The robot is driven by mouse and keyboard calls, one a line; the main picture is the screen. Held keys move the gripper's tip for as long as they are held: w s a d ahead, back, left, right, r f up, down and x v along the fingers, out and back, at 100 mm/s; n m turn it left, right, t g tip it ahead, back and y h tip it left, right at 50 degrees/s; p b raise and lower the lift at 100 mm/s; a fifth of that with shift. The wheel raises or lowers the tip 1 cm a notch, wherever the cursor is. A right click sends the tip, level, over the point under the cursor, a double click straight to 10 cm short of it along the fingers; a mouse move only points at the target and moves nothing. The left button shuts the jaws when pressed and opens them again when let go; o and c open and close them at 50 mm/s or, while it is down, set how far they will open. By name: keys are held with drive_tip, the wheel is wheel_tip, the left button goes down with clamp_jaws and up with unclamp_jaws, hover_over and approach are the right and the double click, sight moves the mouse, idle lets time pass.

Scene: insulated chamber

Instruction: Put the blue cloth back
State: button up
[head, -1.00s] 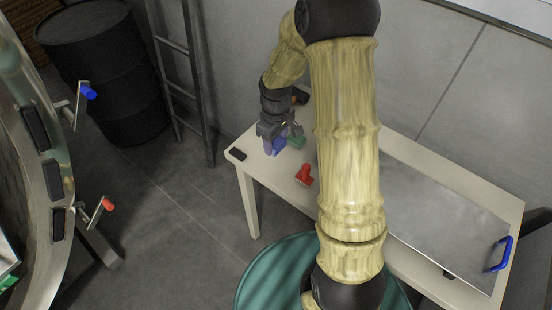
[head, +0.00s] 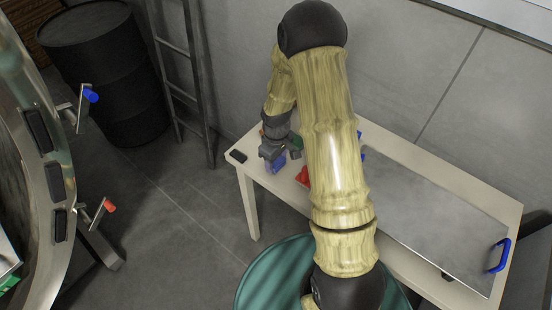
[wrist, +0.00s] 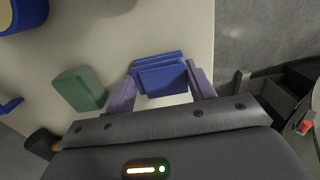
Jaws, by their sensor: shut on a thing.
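The blue cloth (wrist: 160,75) looks like a small folded pad in the wrist view. It sits between the two purple fingers of my gripper (wrist: 162,90), which is shut on it. In the head view the blue cloth (head: 276,166) shows just below my gripper (head: 273,160), near the front edge at the left end of the white table (head: 250,173). I cannot tell whether the cloth touches the tabletop.
A green block (wrist: 80,88) lies left of my gripper; it also shows in the head view (head: 296,143). A red object (head: 302,176) is to the right. A small black item (head: 238,156) lies at the table's left corner. A metal tray (head: 430,220) with blue handles covers the right side.

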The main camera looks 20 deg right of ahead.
drive_tip(key=o, duration=0.9)
wheel_tip(320, 180, up, 12)
drive_tip(key=shift+r+b, duration=0.1)
drive_tip(key=shift+b, duration=0.5)
